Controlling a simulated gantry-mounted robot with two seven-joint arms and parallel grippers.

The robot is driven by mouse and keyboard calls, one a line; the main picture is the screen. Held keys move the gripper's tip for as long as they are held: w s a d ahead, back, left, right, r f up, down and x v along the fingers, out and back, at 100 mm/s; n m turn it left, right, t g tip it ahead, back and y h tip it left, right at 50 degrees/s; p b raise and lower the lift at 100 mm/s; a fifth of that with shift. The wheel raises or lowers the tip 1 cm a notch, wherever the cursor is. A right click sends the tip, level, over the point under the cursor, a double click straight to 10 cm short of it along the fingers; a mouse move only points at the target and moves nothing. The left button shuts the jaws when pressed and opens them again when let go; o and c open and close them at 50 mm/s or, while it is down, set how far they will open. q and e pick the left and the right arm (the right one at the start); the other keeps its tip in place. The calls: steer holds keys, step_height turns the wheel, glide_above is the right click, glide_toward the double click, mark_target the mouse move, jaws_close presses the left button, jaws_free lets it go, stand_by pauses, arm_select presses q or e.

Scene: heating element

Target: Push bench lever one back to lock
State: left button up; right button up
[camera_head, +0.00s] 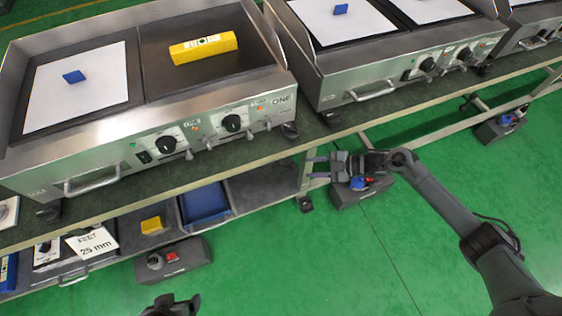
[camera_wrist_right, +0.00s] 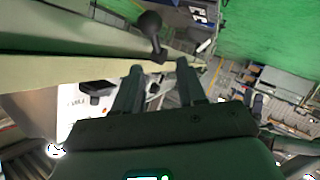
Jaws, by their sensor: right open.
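My right gripper (camera_head: 312,167) is in front of the bench's lower front, its fingers pointing left and apart, with nothing between them in the head view. In the right wrist view, the open gripper (camera_wrist_right: 159,67) has a dark round-ended knob on a stem (camera_wrist_right: 150,24) just beyond its fingertips, beside a pale beam. I cannot tell whether this is bench lever one, nor whether the fingers touch it. A dark box with a blue and a red part (camera_head: 360,184) is partly hidden behind the right gripper. A dark part at the bottom edge (camera_head: 172,306) looks like my left gripper; its fingers are unclear.
A steel griddle marked ONE (camera_head: 215,115) stands on the bench, with a yellow block (camera_head: 203,48) on it. A second griddle (camera_head: 350,60) stands to its right. A dark box with a red part (camera_head: 185,262) sits below left. The green floor (camera_head: 330,270) is mostly clear.

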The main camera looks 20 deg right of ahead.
mark_target(286, 166)
steer(key=b+x, duration=0.3)
steer(key=x, duration=0.6)
steer(key=shift+w+a+b, duration=0.15)
steer(key=shift+w+b, duration=0.2)
steer(key=shift+b, duration=0.05)
steer(key=shift+w+a, duration=0.3)
steer(key=shift+a, duration=0.2)
steer(key=shift+f, duration=0.1)
jaws_close()
